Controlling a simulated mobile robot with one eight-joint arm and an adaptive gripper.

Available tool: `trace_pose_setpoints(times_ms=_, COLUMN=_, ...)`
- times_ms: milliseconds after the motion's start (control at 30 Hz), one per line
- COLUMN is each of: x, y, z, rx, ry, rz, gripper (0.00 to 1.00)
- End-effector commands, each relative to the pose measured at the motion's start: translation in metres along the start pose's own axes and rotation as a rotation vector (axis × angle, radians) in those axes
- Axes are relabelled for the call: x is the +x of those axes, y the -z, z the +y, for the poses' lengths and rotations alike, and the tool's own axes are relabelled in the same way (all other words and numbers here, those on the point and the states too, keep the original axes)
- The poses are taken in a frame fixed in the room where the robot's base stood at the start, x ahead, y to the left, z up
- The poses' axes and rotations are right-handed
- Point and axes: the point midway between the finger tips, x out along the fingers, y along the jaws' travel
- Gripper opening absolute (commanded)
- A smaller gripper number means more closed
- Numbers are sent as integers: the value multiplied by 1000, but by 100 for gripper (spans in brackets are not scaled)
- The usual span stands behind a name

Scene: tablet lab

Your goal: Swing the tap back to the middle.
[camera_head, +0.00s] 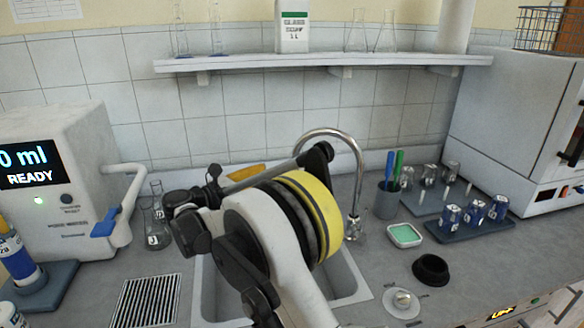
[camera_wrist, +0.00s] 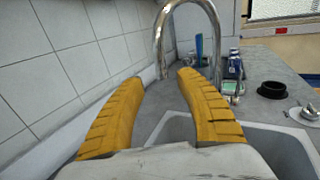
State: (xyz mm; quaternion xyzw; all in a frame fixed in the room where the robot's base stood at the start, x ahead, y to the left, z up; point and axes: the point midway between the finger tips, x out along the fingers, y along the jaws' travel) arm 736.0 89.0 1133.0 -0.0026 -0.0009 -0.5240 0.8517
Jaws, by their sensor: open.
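The tap (camera_head: 349,143) is a chrome arch rising from a base at the back right of the sink (camera_head: 345,278). In the head view its spout reaches left from the base, and its lower end is hidden behind my arm. In the wrist view the tap (camera_wrist: 187,3) arches overhead. Its spout end hangs at the gap between my yellow fingertips, and its base stands to the right of the right finger. My gripper (camera_wrist: 160,82) is open, with nothing held between its fingers. I cannot tell whether a finger touches the spout. In the head view one yellow finger (camera_head: 246,172) shows behind my arm.
A tiled wall (camera_wrist: 55,68) runs close on the left in the wrist view. A shelf (camera_head: 330,60) hangs above the sink. A pen cup (camera_head: 387,201), a green dish (camera_head: 404,235) and a black ring (camera_head: 430,268) stand right of the tap. A flask (camera_head: 156,228) stands left.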

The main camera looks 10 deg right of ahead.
Motion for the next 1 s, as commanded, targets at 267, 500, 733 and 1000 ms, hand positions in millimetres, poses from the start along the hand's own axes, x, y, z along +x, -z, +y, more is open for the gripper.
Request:
trace_pose_setpoints(times_ms=267, x=55, y=3, z=-2, rx=2, ry=4, rz=2, gripper=42)
trace_pose_setpoints(times_ms=500, x=91, y=2, z=-1, rx=3, ry=2, rz=3, gripper=42)
trace_pose_setpoints(times_ms=733, x=100, y=0, z=0, rx=3, ry=-1, rz=3, gripper=42)
trace_pose_setpoints(times_ms=1000, x=99, y=0, z=0, rx=3, ry=0, rz=4, gripper=13)
